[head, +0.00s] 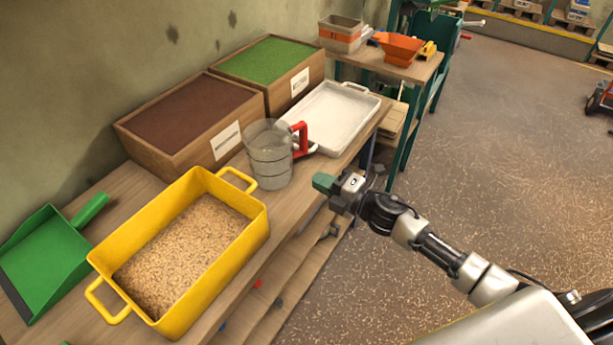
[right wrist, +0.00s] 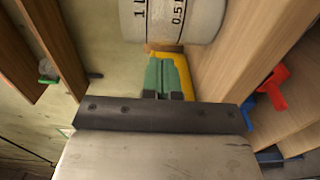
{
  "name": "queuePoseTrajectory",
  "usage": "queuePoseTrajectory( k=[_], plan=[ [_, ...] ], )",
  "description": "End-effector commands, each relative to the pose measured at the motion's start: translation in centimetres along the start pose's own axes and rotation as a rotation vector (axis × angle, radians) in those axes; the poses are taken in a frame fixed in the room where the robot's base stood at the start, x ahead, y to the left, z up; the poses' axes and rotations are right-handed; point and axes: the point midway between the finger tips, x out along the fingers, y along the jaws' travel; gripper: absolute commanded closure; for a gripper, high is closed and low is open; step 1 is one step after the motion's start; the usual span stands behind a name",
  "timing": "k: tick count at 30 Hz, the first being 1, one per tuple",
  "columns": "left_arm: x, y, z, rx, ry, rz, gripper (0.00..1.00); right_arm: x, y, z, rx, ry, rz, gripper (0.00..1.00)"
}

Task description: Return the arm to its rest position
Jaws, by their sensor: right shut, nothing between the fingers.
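My right arm reaches in from the lower right in the head view. Its gripper (head: 325,183), with green fingertips, is off the front edge of the workbench (head: 293,222), apart from the clear measuring jug (head: 268,160) with the red handle. In the right wrist view the green fingers (right wrist: 168,76) are shut with nothing between them. The jug's marked side (right wrist: 172,18) shows beyond them. My left gripper is not in view.
A yellow tub (head: 262,222) of grain and a green dustpan (head: 45,255) are on the bench. Two wooden planters (head: 190,150) and a white tray (head: 335,108) stand further back. A side table (head: 405,70) holds an orange hopper (head: 398,46). Open floor lies to the right.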

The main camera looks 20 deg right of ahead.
Motion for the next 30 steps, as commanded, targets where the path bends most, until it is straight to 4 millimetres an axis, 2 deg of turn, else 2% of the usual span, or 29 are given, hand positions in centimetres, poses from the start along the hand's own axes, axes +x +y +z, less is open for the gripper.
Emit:
queuePoseTrajectory(
  k=[3, 6, 14, 17, 20, 23, 24, 27, 30],
  plan=[
    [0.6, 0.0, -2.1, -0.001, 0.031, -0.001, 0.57, -2.2, -0.2, -0.1, -0.001, 0.001, -0.003, 1.00],
    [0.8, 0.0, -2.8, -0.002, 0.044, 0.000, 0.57, -3.4, -0.2, 0.0, 0.001, 0.000, -0.002, 1.00],
    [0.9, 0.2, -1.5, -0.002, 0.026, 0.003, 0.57, -4.2, 0.0, 0.0, 0.000, 0.000, -0.001, 1.00],
    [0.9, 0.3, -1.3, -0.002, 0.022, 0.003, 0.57, -4.4, -1.2, 0.4, 0.036, -0.027, -0.015, 1.00],
    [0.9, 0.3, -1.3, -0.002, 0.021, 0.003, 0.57, -5.1, -4.9, 1.7, 0.148, -0.114, -0.060, 1.00],
    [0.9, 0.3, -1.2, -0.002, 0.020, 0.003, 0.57, -6.9, -11.1, 3.0, 0.330, -0.257, -0.136, 1.00],
    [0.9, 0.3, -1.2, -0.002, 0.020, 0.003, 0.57, -7.9, -14.0, 3.2, 0.411, -0.322, -0.170, 1.00],
    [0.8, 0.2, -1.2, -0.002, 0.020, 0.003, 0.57, -11.1, -21.1, 2.8, 0.606, -0.485, -0.259, 1.00],
    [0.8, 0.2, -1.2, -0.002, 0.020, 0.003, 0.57, -14.9, -27.6, 1.1, 0.783, -0.641, -0.348, 1.00]
  ],
)
